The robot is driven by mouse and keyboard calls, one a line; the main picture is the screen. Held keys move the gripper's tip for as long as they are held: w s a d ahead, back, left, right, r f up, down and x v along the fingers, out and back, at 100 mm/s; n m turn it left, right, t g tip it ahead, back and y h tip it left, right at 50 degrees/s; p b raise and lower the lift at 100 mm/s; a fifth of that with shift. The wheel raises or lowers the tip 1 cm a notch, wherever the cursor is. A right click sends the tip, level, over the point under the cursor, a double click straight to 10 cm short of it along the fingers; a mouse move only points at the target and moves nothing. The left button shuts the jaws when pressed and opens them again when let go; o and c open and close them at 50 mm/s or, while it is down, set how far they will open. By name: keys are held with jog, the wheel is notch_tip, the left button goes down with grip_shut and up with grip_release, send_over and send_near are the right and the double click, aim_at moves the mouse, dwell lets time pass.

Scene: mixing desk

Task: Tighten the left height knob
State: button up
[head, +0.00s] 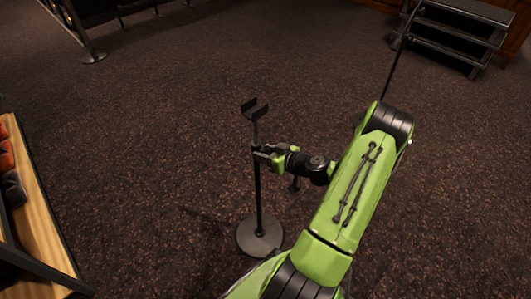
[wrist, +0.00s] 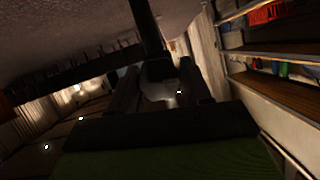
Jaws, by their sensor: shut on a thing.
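A dark stand with a round base (head: 259,236), a thin upright pole (head: 258,195) and a forked top (head: 256,109) stands on the carpet. My gripper (head: 262,154) reaches in from the right and is at the pole just below the forked top. It is shut on a small part at the pole, which I take to be the height knob; the fingers hide most of it in the head view. In the wrist view my gripper (wrist: 160,88) has its two dark fingers on either side of a greyish knob (wrist: 158,70), with the dark pole (wrist: 146,25) behind.
A wooden shelf unit (head: 40,215) with red and dark items stands at the left edge. A metal post base (head: 94,57) is at the back left and dark steps (head: 455,38) are at the back right. The carpet around the stand is clear.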

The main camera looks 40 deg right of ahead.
jog(key=o, duration=1)
jog(key=shift+c, duration=0.2)
jog(key=p+v, duration=0.3)
jog(key=v, duration=1.2)
jog(key=shift+s+r, duration=0.15)
jog(key=shift+s, duration=0.2)
